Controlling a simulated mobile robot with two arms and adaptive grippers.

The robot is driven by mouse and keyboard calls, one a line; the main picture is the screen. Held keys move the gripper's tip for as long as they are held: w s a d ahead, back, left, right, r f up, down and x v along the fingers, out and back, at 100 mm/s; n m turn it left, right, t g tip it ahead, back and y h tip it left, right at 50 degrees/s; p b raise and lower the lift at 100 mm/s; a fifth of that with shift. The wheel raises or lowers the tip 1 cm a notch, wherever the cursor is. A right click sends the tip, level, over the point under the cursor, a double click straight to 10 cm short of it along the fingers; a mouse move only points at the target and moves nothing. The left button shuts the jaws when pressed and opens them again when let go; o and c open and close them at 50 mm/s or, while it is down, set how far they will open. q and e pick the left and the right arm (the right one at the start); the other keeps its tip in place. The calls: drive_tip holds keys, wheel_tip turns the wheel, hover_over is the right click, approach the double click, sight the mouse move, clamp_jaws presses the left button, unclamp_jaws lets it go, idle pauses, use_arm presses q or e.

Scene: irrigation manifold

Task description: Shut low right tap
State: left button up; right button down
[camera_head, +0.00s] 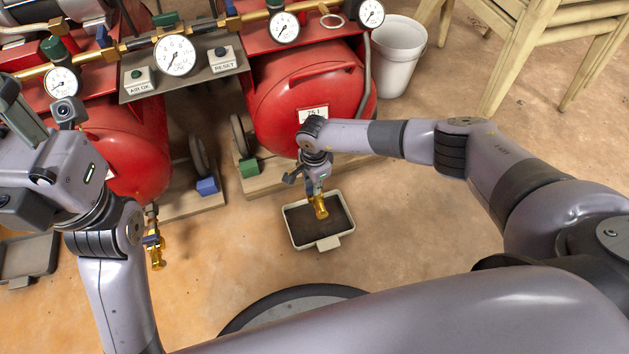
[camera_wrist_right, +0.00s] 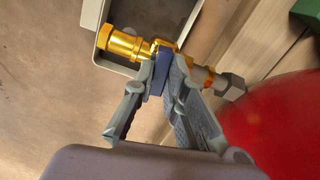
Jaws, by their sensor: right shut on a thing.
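The low right tap (camera_head: 320,206) is a brass valve under the right red tank, above a shallow grey tray (camera_head: 335,242). It also shows in the right wrist view, its brass body (camera_wrist_right: 124,44) beside a blue handle (camera_wrist_right: 160,72). My right gripper (camera_head: 316,184) is at this tap. In the wrist view its fingers (camera_wrist_right: 162,76) are shut on the blue handle, one on each side, and partly hide it. My left gripper (camera_head: 18,120) is raised at the left edge, away from this tap; its fingertips do not show clearly.
Another low brass tap (camera_head: 156,254) hangs under the left red tank (camera_head: 125,145). The right tank (camera_head: 312,85) is just behind my right gripper. Gauges and brass pipework run above. A white bucket (camera_head: 400,55) stands at the back right. Floor right of the tray is clear.

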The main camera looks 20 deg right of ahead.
drive_tip(key=shift+m+p, duration=0.35)
drive_tip(key=shift+m, duration=0.65)
drive_tip(key=c, duration=1.6)
unclamp_jaws()
wheel_tip(320, 180, up, 12)
